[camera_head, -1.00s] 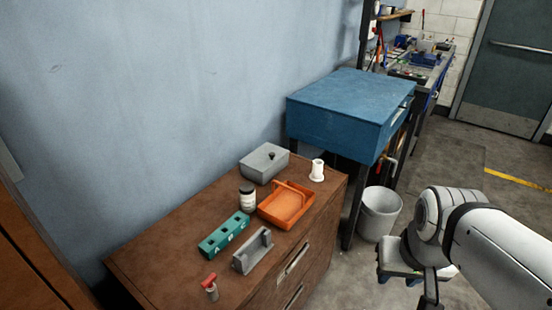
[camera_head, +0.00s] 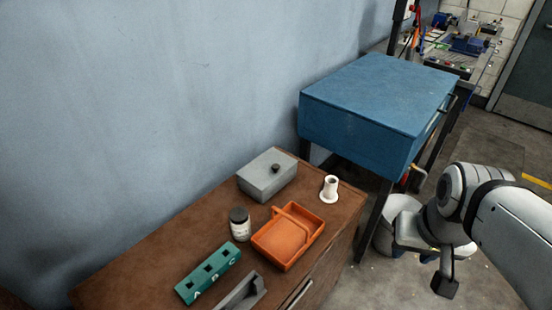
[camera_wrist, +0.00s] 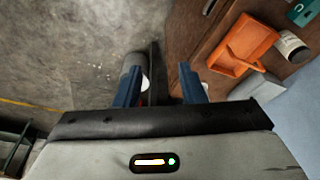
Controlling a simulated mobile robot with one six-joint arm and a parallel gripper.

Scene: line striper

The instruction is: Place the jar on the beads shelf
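The jar (camera_head: 240,224) has a dark lid and a pale label. It stands upright on the brown wooden cabinet top (camera_head: 165,258), just left of the orange tray, and shows in the wrist view (camera_wrist: 291,45) at the upper right. My gripper (camera_head: 445,270) hangs right of the cabinet, over the floor and bin area, well apart from the jar. In the wrist view my gripper's two blue fingers (camera_wrist: 161,92) are spread apart with nothing between them. I cannot make out a shelf marked for beads.
On the cabinet stand an orange tray with a handle (camera_head: 287,238), a grey lidded box (camera_head: 266,175), a white spool-like holder (camera_head: 330,188), a green block with square holes (camera_head: 208,274) and a grey holder (camera_head: 240,293). A blue case (camera_head: 375,95) stands behind. A bin (camera_head: 386,238) is beside my arm.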

